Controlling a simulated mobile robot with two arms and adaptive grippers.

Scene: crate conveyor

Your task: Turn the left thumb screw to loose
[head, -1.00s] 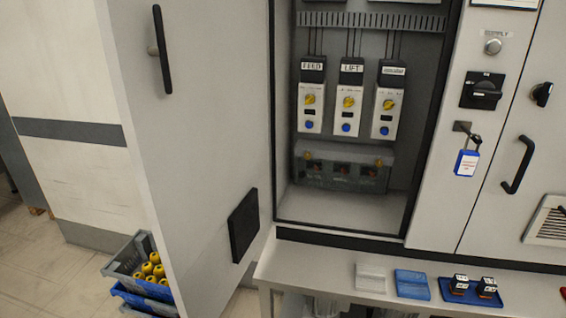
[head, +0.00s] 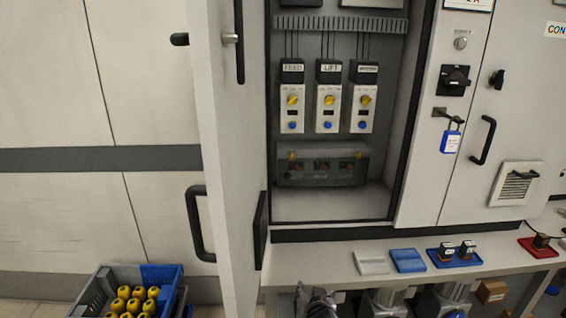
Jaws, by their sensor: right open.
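Dark and reddish parts show dimly behind the cover. My right gripper (head: 315,299) is at the bottom edge of the head view, partly cut off, open, in front of the bench and well below the cover. It touches neither screw. My left gripper is not in view.
The open cabinet door (head: 228,150) stands left of the opening. Above the cover are three drive units, FEED (head: 291,107) among them. A crate (head: 95,290) of yellow parts is at lower left.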

